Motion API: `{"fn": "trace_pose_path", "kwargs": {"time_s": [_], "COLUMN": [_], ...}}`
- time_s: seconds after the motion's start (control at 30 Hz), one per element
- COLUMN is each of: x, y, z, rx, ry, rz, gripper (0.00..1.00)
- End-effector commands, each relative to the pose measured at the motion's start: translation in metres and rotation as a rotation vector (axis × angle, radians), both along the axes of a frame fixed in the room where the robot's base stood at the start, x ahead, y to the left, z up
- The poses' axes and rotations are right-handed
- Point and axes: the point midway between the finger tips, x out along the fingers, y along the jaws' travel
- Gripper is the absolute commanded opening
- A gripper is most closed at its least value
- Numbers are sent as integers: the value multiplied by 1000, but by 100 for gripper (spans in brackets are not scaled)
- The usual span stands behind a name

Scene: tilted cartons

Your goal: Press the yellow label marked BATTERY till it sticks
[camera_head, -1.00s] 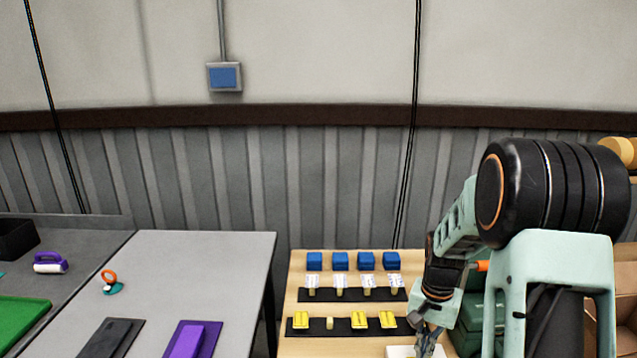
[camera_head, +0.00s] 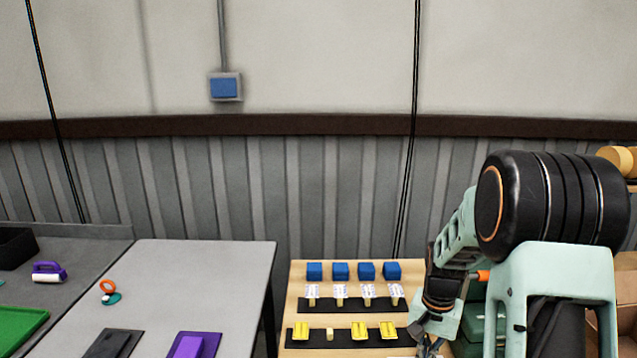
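Three yellow labels show on a black strip (camera_head: 345,341) on the wooden table (camera_head: 296,292): a left one (camera_head: 302,335), a middle one (camera_head: 360,331) and a right one (camera_head: 388,330). A bare peg (camera_head: 330,335) stands between the left and middle ones. Their print is too small to read, so I cannot tell which says BATTERY. My gripper (camera_head: 430,347) points down at the bottom edge, right of the strip. Its fingertips are cut off or hidden, so I cannot see whether it is open or holds anything.
Behind the yellow labels are white labels (camera_head: 340,290) on pegs and several blue blocks (camera_head: 340,271). Left, across a gap, a grey table (camera_head: 190,275) holds a purple block (camera_head: 188,347) and an orange-handled tool (camera_head: 108,292).

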Motion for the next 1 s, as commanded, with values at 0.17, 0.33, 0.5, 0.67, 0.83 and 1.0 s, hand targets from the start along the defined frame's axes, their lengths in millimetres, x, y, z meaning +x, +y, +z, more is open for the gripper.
{"fn": "trace_pose_path", "kwargs": {"time_s": [0.17, 0.33, 0.5, 0.67, 0.83, 1.0], "x": [0, 0, 0, 0, 0, 0], "y": [0, 0, 0, 0, 0, 0], "z": [0, 0, 0, -2, -6, -9], "rx": [0, 0, 0, 0, 0, 0], "ry": [0, 0, 0, 0, 0, 0], "rz": [0, 0, 0, 0, 0, 0], "gripper": [0, 0, 0, 0, 0, 0]}}
